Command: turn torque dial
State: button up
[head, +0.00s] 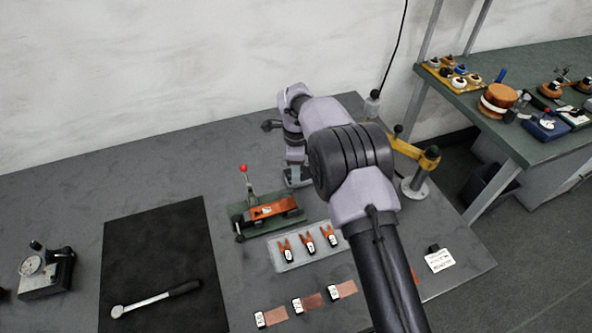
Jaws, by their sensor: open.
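I cannot tell for certain which part is the torque dial. A small dark device with a round pale dial (30,265) stands at the far left of the grey table. A torque wrench (155,298) with a silver head and black handle lies on the black mat (150,235). My gripper (297,178) points down near the back of the table, right of the red-knobbed clamp fixture (268,210). It is open, but partly hidden behind my arm, and I cannot see what lies between or under its fingers. It is well apart from the dial device and the wrench.
A pale tray (290,264) holds orange-and-black clips. Copper foil strips (305,302) with labels lie in front. A yellow-armed post (418,178) and a white card (439,260) are at the right. A green side bench (545,85) stands beyond. The table's back left is clear.

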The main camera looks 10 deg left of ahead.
grip_shut()
